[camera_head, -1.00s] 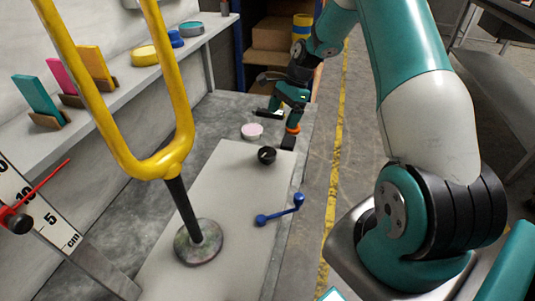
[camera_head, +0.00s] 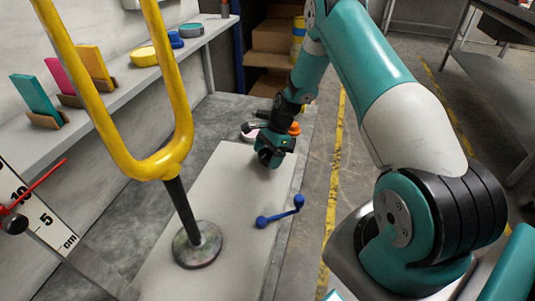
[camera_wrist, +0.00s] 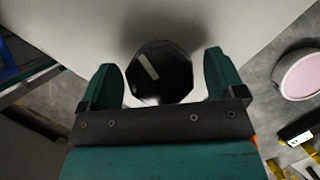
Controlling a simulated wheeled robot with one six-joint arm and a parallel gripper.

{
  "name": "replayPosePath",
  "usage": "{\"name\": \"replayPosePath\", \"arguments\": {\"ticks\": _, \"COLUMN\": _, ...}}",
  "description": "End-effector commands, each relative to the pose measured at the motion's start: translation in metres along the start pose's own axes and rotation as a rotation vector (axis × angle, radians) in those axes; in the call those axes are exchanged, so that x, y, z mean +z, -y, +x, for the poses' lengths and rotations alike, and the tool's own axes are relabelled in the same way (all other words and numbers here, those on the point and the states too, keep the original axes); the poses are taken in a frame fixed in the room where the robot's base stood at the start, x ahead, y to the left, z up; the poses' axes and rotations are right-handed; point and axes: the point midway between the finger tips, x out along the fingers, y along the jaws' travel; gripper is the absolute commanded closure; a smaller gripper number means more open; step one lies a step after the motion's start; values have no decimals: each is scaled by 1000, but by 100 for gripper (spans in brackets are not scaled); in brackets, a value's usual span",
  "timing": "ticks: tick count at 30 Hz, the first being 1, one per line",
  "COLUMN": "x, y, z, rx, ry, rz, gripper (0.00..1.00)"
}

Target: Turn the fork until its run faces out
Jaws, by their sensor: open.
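The yellow fork (camera_head: 160,164) stands upright at left in the head view, its two prongs pointing up out of frame. Its black stem (camera_head: 182,208) rises from a round, stained base (camera_head: 197,245) on the pale board. My gripper (camera_head: 268,160) is low over the board's far right part, well apart from the fork. In the wrist view, a black faceted knob (camera_wrist: 160,73) with a white stripe lies between the two open green fingers (camera_wrist: 158,65). Gaps show on both sides of it. In the head view my gripper hides the knob.
A blue crank handle (camera_head: 281,211) lies at the board's right edge. A pink-topped tin (camera_wrist: 298,75) is right of my gripper in the wrist view. A ruler (camera_head: 45,217) with a red pointer stands at lower left. A shelf (camera_head: 135,75) with coloured cards runs along the wall.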

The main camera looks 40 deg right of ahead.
Motion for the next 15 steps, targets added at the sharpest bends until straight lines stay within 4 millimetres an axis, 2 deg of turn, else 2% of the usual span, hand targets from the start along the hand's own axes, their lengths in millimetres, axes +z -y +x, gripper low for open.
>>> {"name": "replayPosePath", "arguments": {"ticks": 2, "x": 0, "y": 0, "z": 0, "rx": 0, "ry": 0, "rz": 0, "gripper": 11}}
{"name": "replayPosePath", "arguments": {"ticks": 8, "x": 0, "y": 0, "z": 0, "rx": 0, "ry": 0, "rz": 0, "gripper": 55}}
{"name": "replayPosePath", "arguments": {"ticks": 9, "x": 0, "y": 0, "z": 0, "rx": 0, "ry": 0, "rz": -1, "gripper": 58}}
{"name": "replayPosePath", "arguments": {"ticks": 15, "x": 0, "y": 0, "z": -1, "rx": 3, "ry": 0, "rz": -10, "gripper": 58}}
